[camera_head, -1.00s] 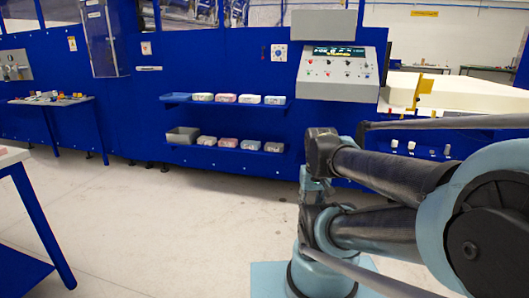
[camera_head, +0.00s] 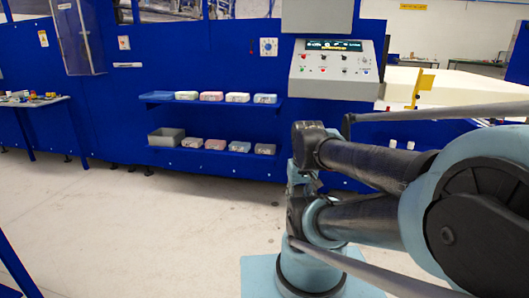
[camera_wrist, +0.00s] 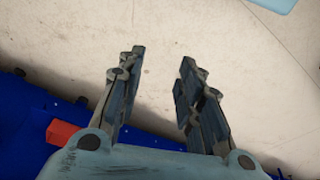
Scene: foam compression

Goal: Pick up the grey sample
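Two blue shelves on the blue wall hold small sample blocks in the head view. On the upper shelf (camera_head: 155,98) are a pale block (camera_head: 186,95), a pink one (camera_head: 211,96), a whitish one (camera_head: 237,97) and a bluish one (camera_head: 265,98). The lower shelf (camera_head: 200,154) holds a grey bin (camera_head: 166,137) and a row of blocks, including a greyish one (camera_head: 191,143). I cannot tell which block is the grey sample. My gripper (camera_wrist: 162,56) is open and empty in the wrist view, with bare floor beyond its fingers.
A control panel (camera_head: 334,62) is above and right of the shelves. In the wrist view, a blue surface (camera_wrist: 25,105) and a red block (camera_wrist: 62,132) are at lower left. Floor before the shelves is clear.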

